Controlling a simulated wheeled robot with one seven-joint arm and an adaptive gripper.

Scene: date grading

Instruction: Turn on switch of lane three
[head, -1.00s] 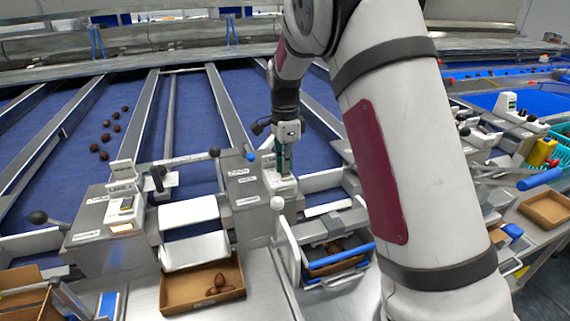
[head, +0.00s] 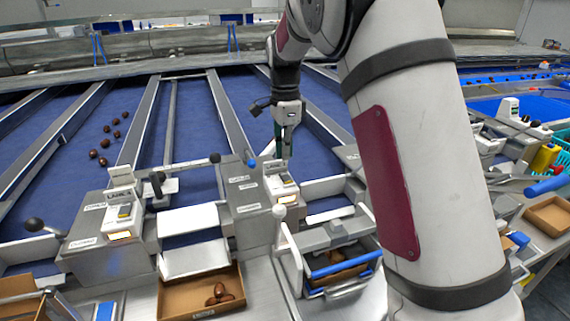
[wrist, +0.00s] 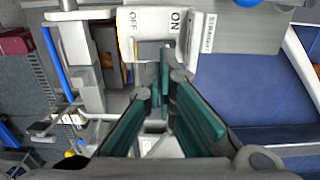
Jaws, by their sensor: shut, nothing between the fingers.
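A white switch box (head: 283,190) stands on a grey lane housing (head: 245,205) right of centre; its lane label is too small to read. The wrist view shows the box's white face (wrist: 148,22) with OFF on the left and ON on the right. Its rocker (wrist: 152,50) sits partly behind my fingers, and I cannot tell which side is pressed. My gripper (head: 285,155) is shut and empty, pointing down just above and behind the box, apart from it as far as I can see. Its green fingers (wrist: 162,95) also show in the wrist view.
A similar switch box (head: 120,213) stands on the housing to the left. A cardboard tray (head: 200,292) with dates is in front. Blue lanes (head: 190,110) run behind.

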